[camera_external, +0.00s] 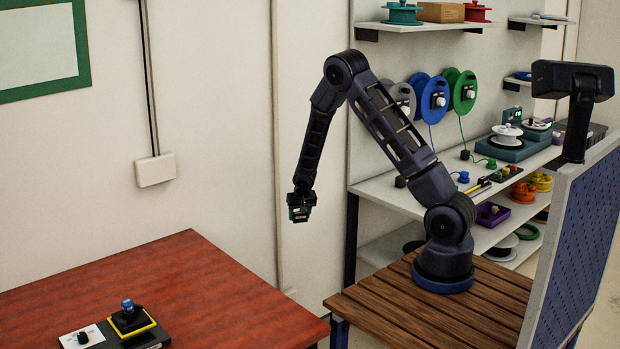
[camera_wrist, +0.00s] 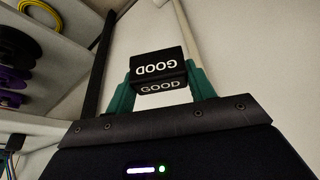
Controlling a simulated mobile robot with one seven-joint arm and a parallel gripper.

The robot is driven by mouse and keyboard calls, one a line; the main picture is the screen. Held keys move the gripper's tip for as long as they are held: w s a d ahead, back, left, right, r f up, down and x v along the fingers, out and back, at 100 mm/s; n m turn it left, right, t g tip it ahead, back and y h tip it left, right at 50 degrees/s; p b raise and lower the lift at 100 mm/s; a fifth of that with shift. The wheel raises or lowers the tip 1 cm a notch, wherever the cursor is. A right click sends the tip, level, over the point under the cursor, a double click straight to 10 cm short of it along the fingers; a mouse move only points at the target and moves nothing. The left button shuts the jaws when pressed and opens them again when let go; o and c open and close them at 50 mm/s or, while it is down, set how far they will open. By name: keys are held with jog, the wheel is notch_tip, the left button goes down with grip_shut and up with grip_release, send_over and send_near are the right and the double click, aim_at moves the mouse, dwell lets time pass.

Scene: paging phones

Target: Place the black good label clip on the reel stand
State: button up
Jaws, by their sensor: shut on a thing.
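My gripper (camera_external: 301,212) hangs low at the end of my arm, in the open space between the red table and the shelving. In the wrist view, my gripper's green fingers (camera_wrist: 161,90) are shut on the black good label clip (camera_wrist: 159,66), with white "GOOD" lettering on two faces. The clip is clear of any surface. On the workbench at the right, a teal base with a white reel (camera_external: 508,148) looks like a reel stand, but I cannot tell for sure.
The red table (camera_external: 215,290) holds a dark tray with a white card (camera_external: 82,338) and a yellow-edged black block (camera_external: 131,322). Coloured reels (camera_external: 435,98) hang on the wall panel. A blue pegboard (camera_external: 585,240) stands at right. Most of the red table is bare.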

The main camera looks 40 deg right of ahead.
jog(key=s+d+r+m+g+h, duration=0.1)
jog(key=s+d+r+m, duration=0.1)
jog(key=d, duration=1.3)
jog(key=s+d+r+m, duration=0.2)
jog(key=d+m, duration=0.2)
jog(key=d, duration=1.1)
jog(key=s+d+r+m+g+h, duration=0.1)
jog(key=s+d+r+m, duration=0.2)
jog(key=d, duration=1.2)
jog(key=shift+g+h, duration=0.3)
jog(key=s+d+r+m+g+y, duration=0.1)
jog(key=s+d+r+m+g, duration=0.1)
jog(key=s+d+r+m, duration=0.6)
jog(key=s+d+r+m+g+y, duration=0.1)
jog(key=s+d+m+g+y, duration=0.1)
jog(key=s+d+m, duration=0.75)
jog(key=s+d+r+m+g+y, duration=0.15)
jog(key=s+d+r+m, duration=0.3)
jog(key=d, duration=0.75)
jog(key=f, duration=1.8)
jog(key=shift+w+d+f, duration=0.1)
jog(key=shift+w+f, duration=0.2)
jog(key=shift+f, duration=0.05)
jog(key=o, duration=1)
jog(key=shift+f, duration=0.1)
jog(key=shift+o, duration=0.2)
